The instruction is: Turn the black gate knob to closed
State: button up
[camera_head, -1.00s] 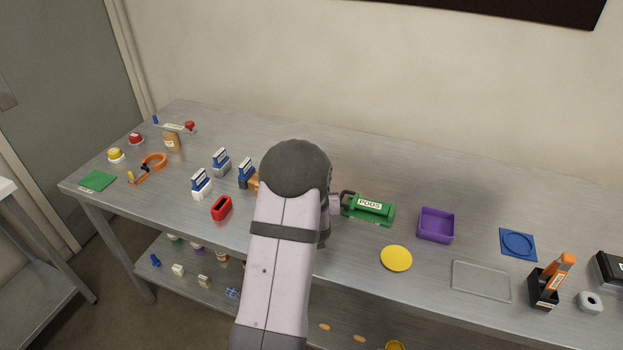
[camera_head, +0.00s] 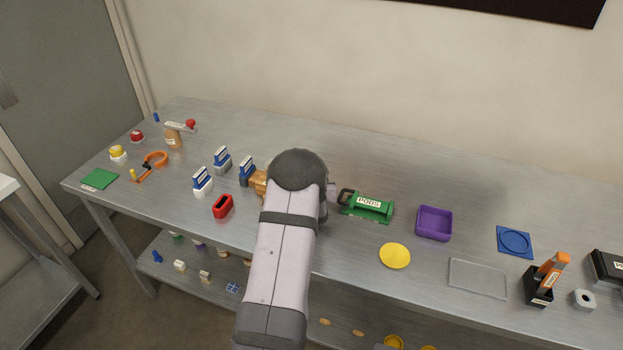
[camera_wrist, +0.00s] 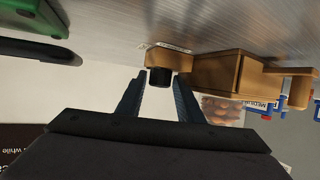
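The black gate knob (camera_wrist: 160,78) shows in the wrist view, on the end of a tan wooden dispenser (camera_wrist: 220,74). That view appears upside down. My gripper (camera_wrist: 158,86) is open, with one dark finger on either side of the knob. Gaps show between the fingers and the knob; whether the tips reach past it is unclear. In the head view, part of the wooden dispenser (camera_head: 258,184) shows left of my arm. The knob and my fingers are hidden there behind my wrist.
A green PODS holder (camera_head: 368,207) with a black handle stands right of my wrist. Blue-and-white labelled items (camera_head: 221,160) and a red container (camera_head: 223,206) are at left. A purple tray (camera_head: 434,223) and yellow disc (camera_head: 395,256) lie at right. The back of the table is clear.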

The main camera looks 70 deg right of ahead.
jog(key=c, duration=0.8)
jog(key=shift+o, duration=0.2)
jog(key=shift+w+m+g+b, duration=0.15)
jog(key=shift+m+g+b, duration=0.15)
jog(key=shift+b, duration=0.35)
jog(key=shift+m+g+h+b, duration=0.3)
jog(key=shift+m+g+b, duration=0.2)
jog(key=shift+g+b, duration=0.1)
jog(key=shift+r, duration=0.1)
jog(key=o, duration=0.8)
jog(key=shift+c, duration=0.2)
jog(key=shift+a, duration=0.1)
